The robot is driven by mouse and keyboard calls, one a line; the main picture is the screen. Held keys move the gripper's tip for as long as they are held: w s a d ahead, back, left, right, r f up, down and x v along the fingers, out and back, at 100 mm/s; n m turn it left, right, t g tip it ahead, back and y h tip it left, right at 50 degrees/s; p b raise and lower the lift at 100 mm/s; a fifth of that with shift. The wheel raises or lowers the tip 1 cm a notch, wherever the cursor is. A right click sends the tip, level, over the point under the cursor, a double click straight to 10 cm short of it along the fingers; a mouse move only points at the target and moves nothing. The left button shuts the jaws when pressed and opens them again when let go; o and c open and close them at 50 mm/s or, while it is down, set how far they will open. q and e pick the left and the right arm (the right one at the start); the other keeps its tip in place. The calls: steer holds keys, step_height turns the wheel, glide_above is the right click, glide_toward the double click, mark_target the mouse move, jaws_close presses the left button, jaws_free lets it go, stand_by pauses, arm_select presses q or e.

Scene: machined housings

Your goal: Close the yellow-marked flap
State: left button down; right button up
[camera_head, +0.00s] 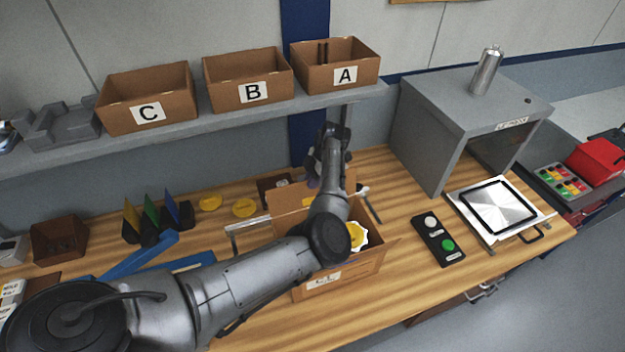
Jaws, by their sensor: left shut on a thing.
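An open cardboard box (340,280) stands on the wooden bench, with a white label on its front wall. A raised cardboard flap (290,196) stands at its back; my arm covers part of it, and I cannot make out a yellow mark on it. A white and yellow item (358,236) shows inside the box. My left arm reaches across the box, and its gripper (314,178) is at the back edge by the raised flap. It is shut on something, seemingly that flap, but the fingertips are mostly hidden. My right gripper is out of view.
Bins C (148,113), B (254,92) and A (345,76) sit on a shelf above. A button box (438,240) and a grey machine housing (430,135) stand right of the box.

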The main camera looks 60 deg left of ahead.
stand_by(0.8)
arm_select(q)
steer(key=shift+s+d+y+p, duration=0.2)
steer(key=shift+d+y+p, duration=0.2)
steer(key=shift+d+y, duration=0.3)
steer(key=d+y+b, duration=0.1)
steer(key=d+y, duration=0.1)
steer(key=s+d+n+t+y+b, duration=0.1)
steer(key=d+y, duration=0.1)
steer(key=shift+f, duration=0.1)
steer(key=shift+s+d, duration=0.1)
steer(key=shift+d, duration=0.05)
steer(key=shift+d+f, duration=0.1)
steer(key=shift+d, duration=0.05)
